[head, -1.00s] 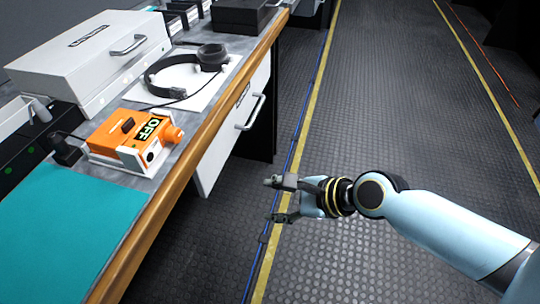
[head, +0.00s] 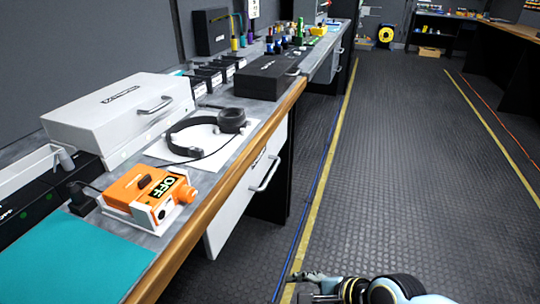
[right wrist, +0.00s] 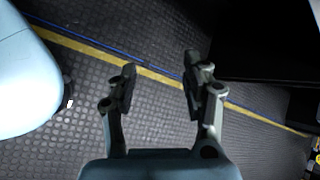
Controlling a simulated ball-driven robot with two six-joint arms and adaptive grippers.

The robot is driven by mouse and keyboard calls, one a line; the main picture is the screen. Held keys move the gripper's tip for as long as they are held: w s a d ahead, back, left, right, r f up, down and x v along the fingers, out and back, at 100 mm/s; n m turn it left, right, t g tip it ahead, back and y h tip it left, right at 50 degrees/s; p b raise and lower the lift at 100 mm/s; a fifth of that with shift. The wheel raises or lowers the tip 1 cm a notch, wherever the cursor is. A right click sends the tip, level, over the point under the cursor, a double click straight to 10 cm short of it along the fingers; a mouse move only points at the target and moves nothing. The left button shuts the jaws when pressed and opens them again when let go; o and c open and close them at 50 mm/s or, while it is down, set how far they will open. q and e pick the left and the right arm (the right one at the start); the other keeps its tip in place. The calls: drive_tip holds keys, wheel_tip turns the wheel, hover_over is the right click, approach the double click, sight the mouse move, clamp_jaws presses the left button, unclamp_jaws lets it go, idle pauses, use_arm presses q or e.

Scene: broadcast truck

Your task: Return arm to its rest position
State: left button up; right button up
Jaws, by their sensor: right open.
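My right gripper (right wrist: 160,88) is open and empty in the right wrist view, with its two fingers apart over the dark studded floor. In the head view the right gripper (head: 308,287) shows only at the bottom edge, right of the bench, and is partly cut off. A light blue part of my own body fills the left of the wrist view. My left gripper is in neither view.
A wood-edged bench (head: 222,191) runs along the left. It holds an orange box marked OFF (head: 150,191), a headset (head: 205,128), a white case (head: 118,112) and a teal mat (head: 70,262). A drawer (head: 245,195) stands slightly out. The aisle floor (head: 410,170) is clear.

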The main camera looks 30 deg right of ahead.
drive_tip(key=shift+w, duration=0.1)
drive_tip(key=s+d+f+n+g+h, duration=0.15)
drive_tip(key=s+f+n, duration=0.25)
drive_tip(key=s+f, duration=0.4)
drive_tip(key=s+d+f+n+g+h, duration=0.1)
drive_tip(key=s+d+f+n+g, duration=0.25)
drive_tip(key=s+f, duration=0.45)
drive_tip(key=s+d+f+n+g, duration=0.1)
drive_tip(key=s+f+n, duration=0.2)
drive_tip(key=s+n, duration=0.4)
drive_tip(key=s+d+f+n+g+h, duration=0.1)
drive_tip(key=s+f+n, duration=0.2)
drive_tip(key=s+n, duration=0.4)
drive_tip(key=shift+n, duration=0.55)
drive_tip(key=shift+f+h, duration=0.1)
drive_tip(key=shift+h, duration=0.15)
